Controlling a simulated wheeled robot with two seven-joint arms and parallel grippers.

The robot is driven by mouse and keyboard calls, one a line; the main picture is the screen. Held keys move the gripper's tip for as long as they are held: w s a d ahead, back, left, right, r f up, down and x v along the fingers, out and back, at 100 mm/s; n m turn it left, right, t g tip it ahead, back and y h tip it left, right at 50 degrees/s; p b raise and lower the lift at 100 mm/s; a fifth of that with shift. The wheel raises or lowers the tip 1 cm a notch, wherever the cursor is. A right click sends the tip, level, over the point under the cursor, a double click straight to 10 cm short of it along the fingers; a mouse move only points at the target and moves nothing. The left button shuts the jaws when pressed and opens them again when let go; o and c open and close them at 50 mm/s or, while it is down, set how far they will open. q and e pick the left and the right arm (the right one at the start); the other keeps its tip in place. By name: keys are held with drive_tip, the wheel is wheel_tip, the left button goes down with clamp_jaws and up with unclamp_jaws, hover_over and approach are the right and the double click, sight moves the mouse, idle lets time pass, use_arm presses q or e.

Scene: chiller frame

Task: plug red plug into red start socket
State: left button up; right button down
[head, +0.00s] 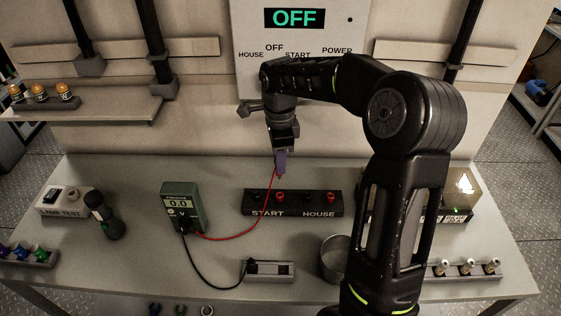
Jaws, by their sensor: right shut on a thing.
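My right gripper (280,158) points down above the dark socket block (293,207) and is shut at the end of the red lead (271,200). The plug itself is mostly hidden between the purple-looking fingertips. The block is labelled START on its left half and HOUSE on its right. The red start socket (280,197) lies just below the fingertips, with a visible gap between. The red lead runs down and left to the green meter (181,208), which reads 0.0. My left gripper is not in view.
A black lead (200,273) runs from the meter to a small grey holder (267,271) in front. A round metal cup (334,258) stands partly behind my right arm. A dark cylinder (104,216) and lamp test box (66,203) are at left. The panel (294,50) reads OFF.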

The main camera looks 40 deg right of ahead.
sight(280, 176)
drive_tip(key=shift+w+f, duration=0.1)
drive_tip(key=shift+f+b, duration=2.3)
drive_tip(key=shift+f, duration=0.55)
drive_tip(key=shift+f+b, duration=1.25)
drive_tip(key=shift+f, duration=0.2)
drive_tip(key=c, duration=1.3)
unclamp_jaws()
